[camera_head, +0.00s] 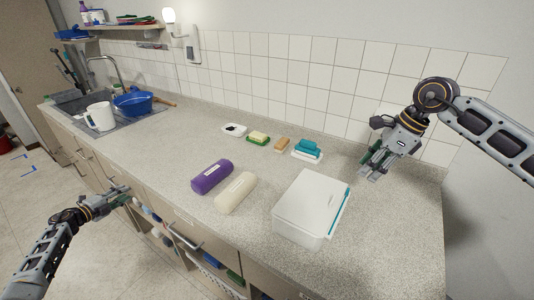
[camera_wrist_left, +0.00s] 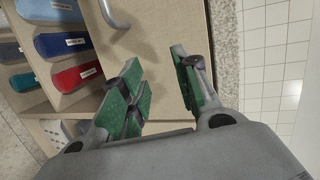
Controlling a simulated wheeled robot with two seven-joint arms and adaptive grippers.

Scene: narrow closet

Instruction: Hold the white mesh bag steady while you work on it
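I cannot make out a white mesh bag for certain in either view. A pale dotted item (camera_wrist_left: 55,132) shows at the lower left of the left wrist view, partly hidden behind my finger; I cannot tell what it is. My left gripper (camera_head: 122,195) is low in front of the counter, beside the cabinet fronts. In the left wrist view its green-padded fingers (camera_wrist_left: 163,92) are apart with nothing between them. My right gripper (camera_head: 373,163) hangs above the counter near the tiled wall, its fingers apart and empty.
A white lidded box (camera_head: 305,205), a cream roll (camera_head: 235,192) and a purple roll (camera_head: 211,177) lie on the counter (camera_head: 385,235). Soap dishes and sponges (camera_head: 308,148) stand behind. An open shelf with labelled red (camera_wrist_left: 77,76) and blue (camera_wrist_left: 65,42) cases is below. The counter's right end is clear.

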